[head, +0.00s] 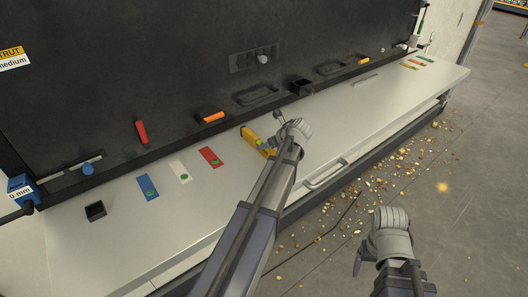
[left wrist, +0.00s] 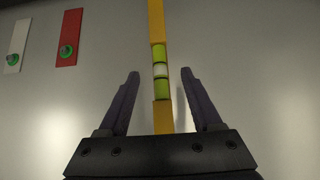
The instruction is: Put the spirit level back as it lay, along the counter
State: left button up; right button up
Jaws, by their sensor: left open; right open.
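The spirit level (head: 256,138) is yellow and lies on the pale counter (head: 340,112), near the middle of its length. Its visible part points from the back panel towards the front edge, roughly parallel to the coloured plates. My left arm hides its near end. In the left wrist view the level (left wrist: 162,62) with its green vial runs between the fingers of my left gripper (left wrist: 160,74). That gripper is open, with one finger on each side and a gap on both sides. My right gripper (head: 368,258) is open and empty, over the floor in front of the counter.
Left of the level lie a red plate (head: 211,157), a white plate (head: 180,171) and a blue plate (head: 147,187), each with a green knob. A small black box (head: 95,211) stands farther left. The counter right of my left arm is mostly clear. Debris (head: 385,185) litters the floor.

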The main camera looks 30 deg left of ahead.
pick_arm(q)
jog(key=b+x, duration=0.1)
jog(key=x, duration=0.2)
jog(key=shift+w+a+f+b, duration=0.15)
jog(key=shift+a+f+b, duration=0.1)
jog(key=shift+b, duration=0.1)
jog(key=shift+d+r, duration=0.1)
jog(key=shift+r, duration=0.05)
grip_shut()
